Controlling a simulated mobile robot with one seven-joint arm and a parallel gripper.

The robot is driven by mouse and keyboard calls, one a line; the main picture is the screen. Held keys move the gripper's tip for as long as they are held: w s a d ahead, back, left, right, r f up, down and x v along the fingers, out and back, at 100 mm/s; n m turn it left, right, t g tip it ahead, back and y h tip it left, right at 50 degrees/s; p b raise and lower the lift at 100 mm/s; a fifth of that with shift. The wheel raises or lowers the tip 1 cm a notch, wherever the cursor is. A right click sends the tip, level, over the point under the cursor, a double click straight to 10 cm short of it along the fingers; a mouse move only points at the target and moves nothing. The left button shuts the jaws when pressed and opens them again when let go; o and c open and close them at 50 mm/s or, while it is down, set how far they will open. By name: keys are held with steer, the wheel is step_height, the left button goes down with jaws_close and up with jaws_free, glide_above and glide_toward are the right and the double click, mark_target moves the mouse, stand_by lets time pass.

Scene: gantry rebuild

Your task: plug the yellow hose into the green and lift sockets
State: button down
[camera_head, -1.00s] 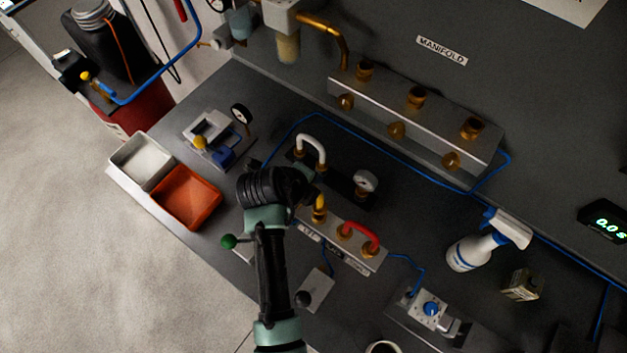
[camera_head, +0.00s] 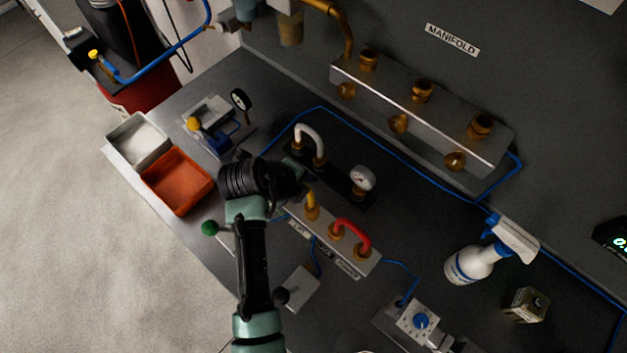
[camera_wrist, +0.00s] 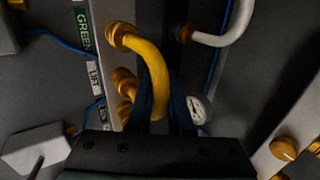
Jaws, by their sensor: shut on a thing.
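The yellow hose (camera_wrist: 148,57) is a short curved tube with a brass end. My gripper (camera_wrist: 160,112) is shut on it, with dark fingers on both sides of the tube. In the wrist view one brass end is at the socket block (camera_wrist: 98,48) beside the GREEN label (camera_wrist: 83,30). I cannot tell if it is fully seated. A brass fitting (camera_wrist: 122,78) is beside the LIFT label (camera_wrist: 95,75). The hose's other end is hidden in the wrist view. In the head view a yellow piece (camera_head: 311,201) stands over a brass fitting near the block's left part; my wrist hides the rest.
A red hose (camera_head: 352,233) bridges two fittings on the same block. A white hose (camera_head: 308,133) and a gauge (camera_head: 362,179) stand behind. The brass-fitted manifold (camera_head: 415,115) is at the back. A spray bottle (camera_head: 475,260) stands right; trays (camera_head: 176,181) are left.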

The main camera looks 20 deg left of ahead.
steer(key=c, duration=0.8)
jaws_free()
steer(key=shift+o, duration=0.2)
steer(key=b+v, duration=0.2)
steer(key=v, duration=1.1)
